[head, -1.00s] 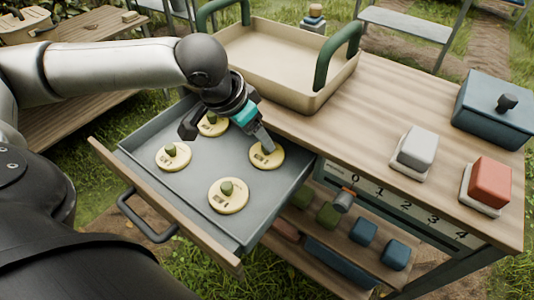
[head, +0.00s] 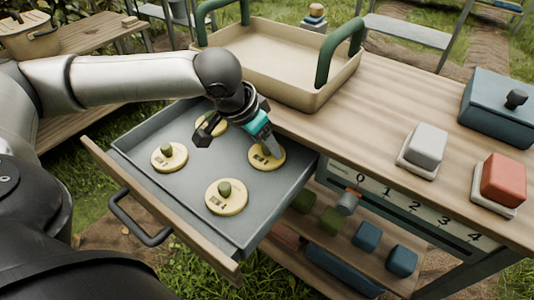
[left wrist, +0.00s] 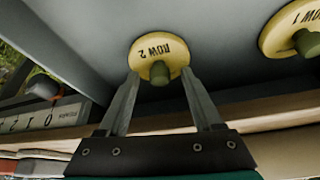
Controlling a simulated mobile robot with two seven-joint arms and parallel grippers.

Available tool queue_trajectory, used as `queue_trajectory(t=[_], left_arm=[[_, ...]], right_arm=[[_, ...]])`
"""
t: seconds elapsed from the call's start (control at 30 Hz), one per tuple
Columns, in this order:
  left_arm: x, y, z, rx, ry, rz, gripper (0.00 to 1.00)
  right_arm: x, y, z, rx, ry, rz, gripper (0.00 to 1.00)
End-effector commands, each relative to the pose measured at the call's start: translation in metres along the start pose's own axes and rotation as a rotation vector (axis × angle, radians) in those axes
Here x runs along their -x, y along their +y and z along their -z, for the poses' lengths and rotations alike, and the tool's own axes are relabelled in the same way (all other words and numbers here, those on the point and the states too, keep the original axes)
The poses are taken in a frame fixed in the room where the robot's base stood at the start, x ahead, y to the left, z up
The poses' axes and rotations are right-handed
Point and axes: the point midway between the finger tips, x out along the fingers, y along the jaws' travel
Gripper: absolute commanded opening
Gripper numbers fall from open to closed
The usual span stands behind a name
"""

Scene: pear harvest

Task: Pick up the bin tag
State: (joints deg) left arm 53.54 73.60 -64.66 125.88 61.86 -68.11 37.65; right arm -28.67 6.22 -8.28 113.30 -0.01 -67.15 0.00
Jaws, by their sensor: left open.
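Several round yellow bin tags with green knobs lie in the open grey drawer: a back-left tag (head: 203,128), a left tag (head: 169,157), a front tag (head: 226,200) and a right tag (head: 258,163). My left gripper (head: 270,150) is open over the right tag and partly hides it. In the left wrist view a tag marked ROW 2 (left wrist: 160,50) sits just ahead of the open fingers (left wrist: 160,76), its knob lined up between the fingertips. Contact cannot be told. My right gripper is not in view.
The drawer (head: 140,138) extends from a wooden bench (head: 370,110). A beige tray (head: 270,55) with green handles stands close behind my gripper. A grey block (head: 425,143), a red block (head: 502,178) and a blue lidded box (head: 495,105) stand at the right.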

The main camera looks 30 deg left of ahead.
Motion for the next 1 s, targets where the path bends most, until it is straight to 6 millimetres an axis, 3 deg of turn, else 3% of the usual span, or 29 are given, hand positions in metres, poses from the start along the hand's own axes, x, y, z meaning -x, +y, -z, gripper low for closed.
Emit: queue_trajectory(t=[0.07,0.63,1.0], left_arm=[[0.0002,0.0,0.0001,0.0,0.0,0.0,0.63],[0.0002,-0.0001,-0.0002,0.001,-0.001,0.0,0.0],[0.0002,-0.0001,-0.0001,0.001,0.0,0.0,0.0]], right_arm=[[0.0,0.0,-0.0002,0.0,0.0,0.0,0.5],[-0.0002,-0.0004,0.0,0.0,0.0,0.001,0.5],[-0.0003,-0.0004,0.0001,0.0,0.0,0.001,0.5]])
